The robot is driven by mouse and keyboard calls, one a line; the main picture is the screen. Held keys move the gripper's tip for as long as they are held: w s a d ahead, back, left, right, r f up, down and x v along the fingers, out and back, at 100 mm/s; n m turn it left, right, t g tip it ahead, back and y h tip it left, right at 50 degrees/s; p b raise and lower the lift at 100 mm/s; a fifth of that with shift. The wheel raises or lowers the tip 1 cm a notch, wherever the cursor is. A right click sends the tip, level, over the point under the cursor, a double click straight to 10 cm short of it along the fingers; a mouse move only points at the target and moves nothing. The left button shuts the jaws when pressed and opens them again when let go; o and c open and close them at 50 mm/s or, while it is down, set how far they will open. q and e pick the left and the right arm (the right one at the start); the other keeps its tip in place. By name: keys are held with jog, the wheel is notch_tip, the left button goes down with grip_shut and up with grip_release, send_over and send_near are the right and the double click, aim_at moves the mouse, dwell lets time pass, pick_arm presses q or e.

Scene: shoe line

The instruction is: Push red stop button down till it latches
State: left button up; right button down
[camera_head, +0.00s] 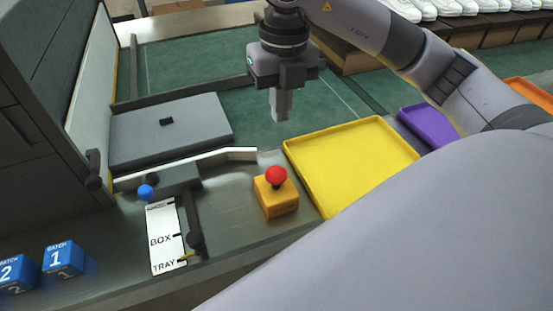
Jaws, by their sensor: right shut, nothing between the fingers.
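The red stop button (276,175) is a round mushroom head on top of a small yellow box (277,199). The box stands on the grey worktop, left of the yellow tray. A dark stem shows under the red head, which stands above the box top. My right gripper (279,119) points down, shut and empty. In the picture it is above the button and apart from it, over the green belt area. My left gripper is not in view.
A yellow tray (350,165) lies right of the button box, with a purple tray (430,126) beyond. Left are a blue-knobbed lever (146,192), a BOX/TRAY label plate (163,232) and blue batch blocks (64,259). A white rail (225,155) ends near the button box.

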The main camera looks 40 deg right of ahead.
aim_at(277, 172)
jog(key=shift+f, duration=0.1)
jog(key=f, duration=1.4)
jog(key=shift+w+a, duration=0.15)
jog(key=shift+w, duration=0.05)
